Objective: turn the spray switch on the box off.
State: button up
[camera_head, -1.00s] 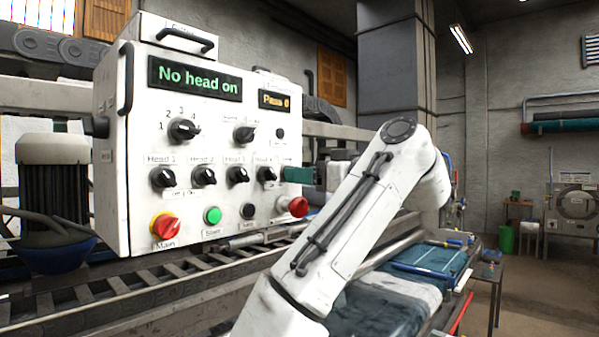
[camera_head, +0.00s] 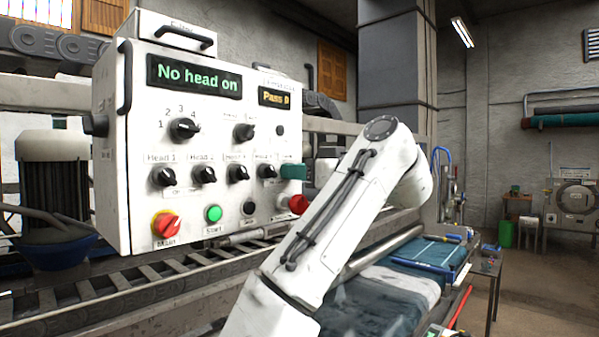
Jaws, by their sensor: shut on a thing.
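The white control box (camera_head: 115,190) stands at the left with its knob panel towards me. A row of black knobs runs across it, the first labelled Head 1 (camera_head: 163,176). My forearm hides most of the hand.
A red-and-yellow main switch (camera_head: 166,224), a green button (camera_head: 214,213) and a black button (camera_head: 249,208) are lower on the panel. The display (camera_head: 195,77) reads "No head on". A roller track runs below the box.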

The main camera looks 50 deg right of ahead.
grip_shut()
jog(key=shift+f, duration=0.15)
jog(key=n+b, duration=0.7)
jog(key=n, duration=0.8)
jog(key=shift+d+n+b, duration=0.1)
jog(key=shift+n+b, duration=0.25)
jog(key=shift+n, duration=0.05)
dwell(0.3)
jog(key=o, duration=0.8)
grip_release()
